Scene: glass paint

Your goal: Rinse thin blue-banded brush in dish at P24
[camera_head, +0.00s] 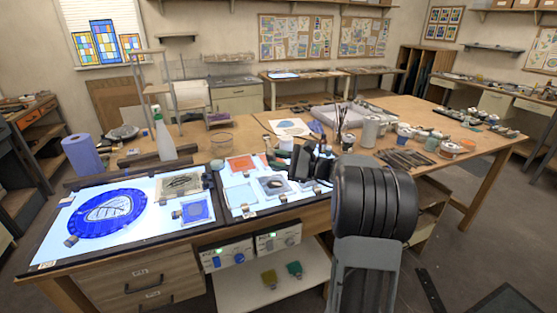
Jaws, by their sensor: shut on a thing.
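My gripper (304,164) is a dark shape over the right part of the lit panel, partly hidden by my own arm. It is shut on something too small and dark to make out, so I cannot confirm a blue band. Several thin upright handles, perhaps brushes, (341,121) stand behind it on the wooden table. A lit panel (235,209) lies under and left of the gripper, with small items on it. I cannot read a P24 label or tell which item is the rinsing dish.
A larger lit panel (65,241) at left bears a blue round glass piece (107,212). A spray bottle (162,134) and blue paper roll (82,155) stand behind it. Several jars (370,131) and small pots crowd the table at right. Control boxes (228,254) sit below the front edge.

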